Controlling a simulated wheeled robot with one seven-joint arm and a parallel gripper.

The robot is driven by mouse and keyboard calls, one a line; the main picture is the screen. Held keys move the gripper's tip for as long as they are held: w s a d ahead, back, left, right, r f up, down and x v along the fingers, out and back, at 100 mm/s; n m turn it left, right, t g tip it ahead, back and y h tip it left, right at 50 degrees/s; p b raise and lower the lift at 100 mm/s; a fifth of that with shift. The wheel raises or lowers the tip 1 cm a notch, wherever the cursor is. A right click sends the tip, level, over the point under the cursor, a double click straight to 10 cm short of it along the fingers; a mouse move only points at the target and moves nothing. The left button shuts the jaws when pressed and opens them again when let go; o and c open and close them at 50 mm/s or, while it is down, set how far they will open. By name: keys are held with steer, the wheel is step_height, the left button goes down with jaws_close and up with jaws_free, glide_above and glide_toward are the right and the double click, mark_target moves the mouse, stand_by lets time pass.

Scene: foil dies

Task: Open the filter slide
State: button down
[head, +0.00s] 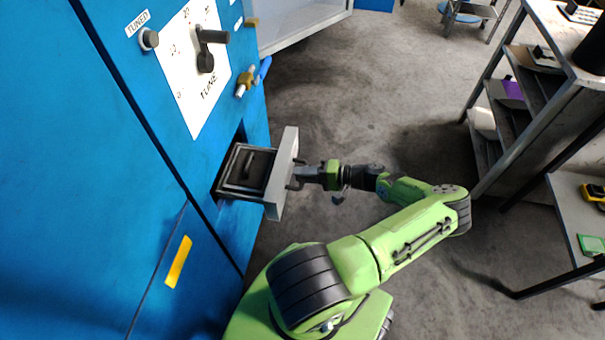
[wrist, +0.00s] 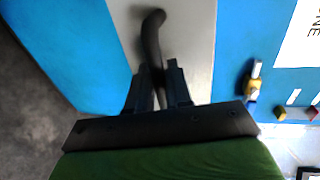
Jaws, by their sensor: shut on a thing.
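The filter slide (head: 281,178) is a drawer with a light grey front plate, standing out from the blue cabinet (head: 190,120). Its open top shows a dark frame with a dark handle-like piece inside. My gripper (head: 297,174) is at the outer face of the front plate. In the wrist view the grey front plate (wrist: 190,40) carries a dark curved handle (wrist: 152,38), and my gripper (wrist: 159,80) is shut on this handle between its two dark fingers. The lower part of the handle is hidden by the fingers.
A tuning panel (head: 190,75) with a dark lever and a brass valve (head: 245,82) sit on the cabinet above the slide. A metal shelf rack (head: 480,150) and a table (head: 565,215) stand at the right. The floor between is clear.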

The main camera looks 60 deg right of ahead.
steer(key=c, duration=1.2)
jaws_free()
steer(key=p+v, duration=0.1)
steer(key=v, duration=1.4)
steer(key=shift+s, duration=0.35)
